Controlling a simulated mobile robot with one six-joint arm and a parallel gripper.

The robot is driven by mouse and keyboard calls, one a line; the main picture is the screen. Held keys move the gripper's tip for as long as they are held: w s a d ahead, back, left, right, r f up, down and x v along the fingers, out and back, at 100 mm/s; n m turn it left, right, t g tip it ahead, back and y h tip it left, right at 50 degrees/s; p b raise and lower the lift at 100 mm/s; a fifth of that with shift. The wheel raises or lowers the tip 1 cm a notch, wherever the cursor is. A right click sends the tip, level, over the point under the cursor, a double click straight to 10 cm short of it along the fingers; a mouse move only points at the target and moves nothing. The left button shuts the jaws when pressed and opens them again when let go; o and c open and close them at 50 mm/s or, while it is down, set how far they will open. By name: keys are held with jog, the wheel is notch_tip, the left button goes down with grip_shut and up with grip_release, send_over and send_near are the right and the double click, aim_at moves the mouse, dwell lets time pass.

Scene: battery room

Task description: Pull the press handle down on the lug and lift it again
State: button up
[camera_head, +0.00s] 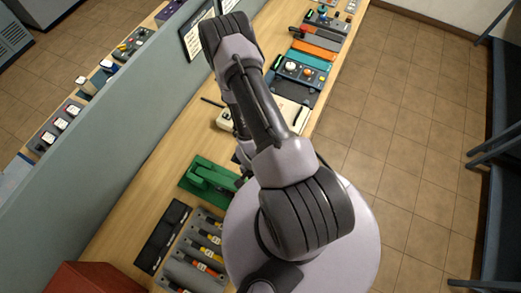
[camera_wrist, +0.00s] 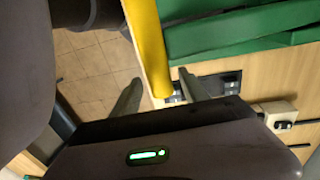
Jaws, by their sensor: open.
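The green press (camera_head: 208,178) stands on the wooden bench, left of my arm in the head view. Its green body (camera_wrist: 240,32) fills the upper right of the wrist view. The yellow press handle (camera_wrist: 148,45) runs down from the top of the wrist view. My gripper (camera_wrist: 161,78) is open in the wrist view, with one finger on each side of the handle's lower end. I cannot tell whether either finger touches it. In the head view my arm hides the gripper and the handle. I cannot make out the lug in either view.
A cream device (camera_head: 225,121) and a knobbed panel (camera_head: 301,71) stand farther along the bench. A grey-blue partition (camera_head: 128,130) borders the bench. Open tiled floor lies right.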

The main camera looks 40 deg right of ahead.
grip_shut()
dwell(1.4)
